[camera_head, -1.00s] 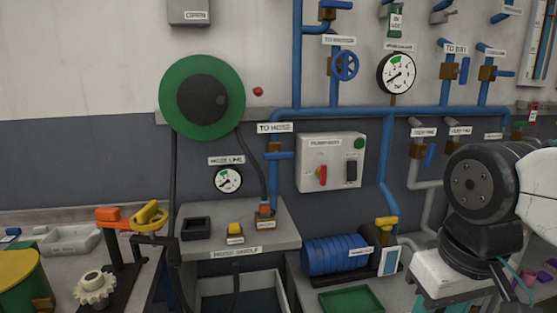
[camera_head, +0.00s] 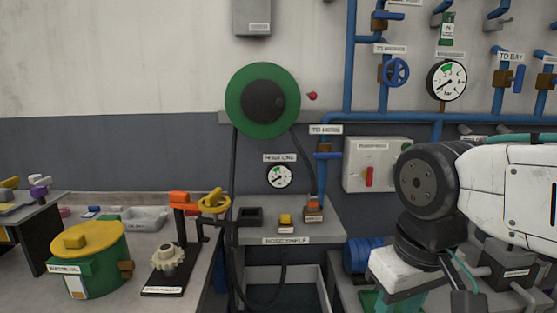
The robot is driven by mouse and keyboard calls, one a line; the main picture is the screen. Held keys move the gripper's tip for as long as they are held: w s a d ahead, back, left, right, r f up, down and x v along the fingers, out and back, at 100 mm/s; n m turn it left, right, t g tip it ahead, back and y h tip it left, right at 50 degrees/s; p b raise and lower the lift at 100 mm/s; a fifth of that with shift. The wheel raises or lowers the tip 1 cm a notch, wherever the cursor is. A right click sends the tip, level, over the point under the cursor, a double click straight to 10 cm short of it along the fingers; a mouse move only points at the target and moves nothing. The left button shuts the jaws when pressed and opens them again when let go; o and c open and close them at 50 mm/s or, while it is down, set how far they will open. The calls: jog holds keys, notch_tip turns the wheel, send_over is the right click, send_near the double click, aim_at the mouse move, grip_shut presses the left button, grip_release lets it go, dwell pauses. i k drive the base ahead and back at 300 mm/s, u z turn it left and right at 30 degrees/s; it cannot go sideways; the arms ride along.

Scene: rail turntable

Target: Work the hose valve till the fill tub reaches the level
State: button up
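The valve under the "TO HOSE" label has a brass body and a blue lever (camera_head: 328,155). The lever lies level, across the upright blue pipe. A hose line gauge (camera_head: 279,176) is left of it. A black hose runs from the green reel (camera_head: 234,100) down past the hose shelf (camera_head: 275,231). An open grey tub (camera_head: 316,272) stands below the shelf; it may be the fill tub. Its floor, any water and any level mark cannot be made out. My arm is at the right, well apart from the valve; its gripper end is out of view.
A pump box with a red switch (camera_head: 369,177) is right of the valve. A blue motor (camera_head: 358,255) stands right of the tub. A bench at left holds a waste oil drum (camera_head: 98,262) and a gear stand (camera_head: 167,258). More pipes and valves cover the right wall.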

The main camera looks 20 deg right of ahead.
aim_at(325, 155)
jog(key=u, duration=0.2)
jog(key=i, duration=0.45)
jog(key=z, duration=1.25)
